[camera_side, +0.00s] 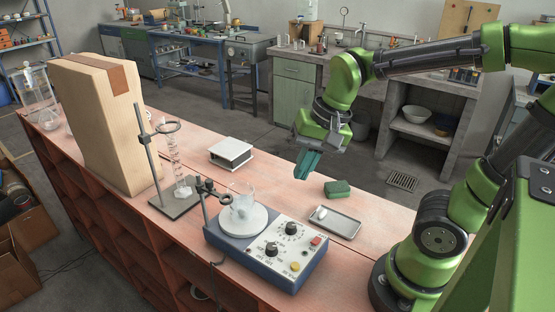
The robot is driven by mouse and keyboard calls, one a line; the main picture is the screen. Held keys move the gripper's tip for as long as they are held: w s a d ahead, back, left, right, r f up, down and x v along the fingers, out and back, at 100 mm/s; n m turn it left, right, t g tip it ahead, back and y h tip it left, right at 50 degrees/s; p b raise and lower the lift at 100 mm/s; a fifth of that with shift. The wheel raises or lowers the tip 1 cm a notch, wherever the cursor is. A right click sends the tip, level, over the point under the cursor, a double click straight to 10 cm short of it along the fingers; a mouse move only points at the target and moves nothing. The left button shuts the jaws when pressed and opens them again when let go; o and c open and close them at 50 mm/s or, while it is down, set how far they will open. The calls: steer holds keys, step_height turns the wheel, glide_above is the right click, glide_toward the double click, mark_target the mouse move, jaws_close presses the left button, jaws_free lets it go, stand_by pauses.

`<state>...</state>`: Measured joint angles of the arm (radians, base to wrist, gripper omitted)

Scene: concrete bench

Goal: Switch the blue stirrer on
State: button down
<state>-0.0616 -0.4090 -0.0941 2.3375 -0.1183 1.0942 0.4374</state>
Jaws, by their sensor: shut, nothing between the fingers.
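The blue stirrer (228,244) stands on the near part of the reddish bench, with a round white plate on top and a glass beaker (243,205) on the plate. Its white sloped front panel carries two black knobs (291,229), a red rocker switch (315,241) at the upper right and a yellow button (295,267) at the lower right. The switch's position is too small to tell. My gripper (304,172) has teal fingers, shut and empty, pointing down above the bench. It is behind the stirrer in the picture, clear of it.
A grey tray (345,228) with a small white item lies right of the stirrer; a green sponge (337,188) lies behind it. A ring stand (154,165) with glassware stands left, beside a tall cardboard box (95,120). A small white platform (231,150) sits at the back edge.

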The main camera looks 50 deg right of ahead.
steer(key=d+m+g, duration=0.1)
steer(key=m+g, duration=0.1)
steer(key=m, duration=0.7)
steer(key=m+g, duration=0.2)
steer(key=m, duration=0.6)
steer(key=d+m+g, duration=0.1)
steer(key=m+g, duration=0.1)
steer(key=m, duration=0.7)
steer(key=shift+s+d+f+m+g, duration=0.3)
steer(key=shift+f, duration=0.1)
glide_toward(313, 242)
steer(key=x, duration=0.3)
steer(key=d+x, duration=0.1)
steer(key=x, duration=0.1)
steer(key=shift+s+a, duration=0.15)
steer(key=shift+s, duration=0.2)
steer(key=shift+a+f, duration=0.3)
steer(key=shift+f, duration=0.35)
steer(key=shift+a+f, duration=0.35)
steer(key=shift+a, duration=0.05)
steer(key=shift+d, duration=0.15)
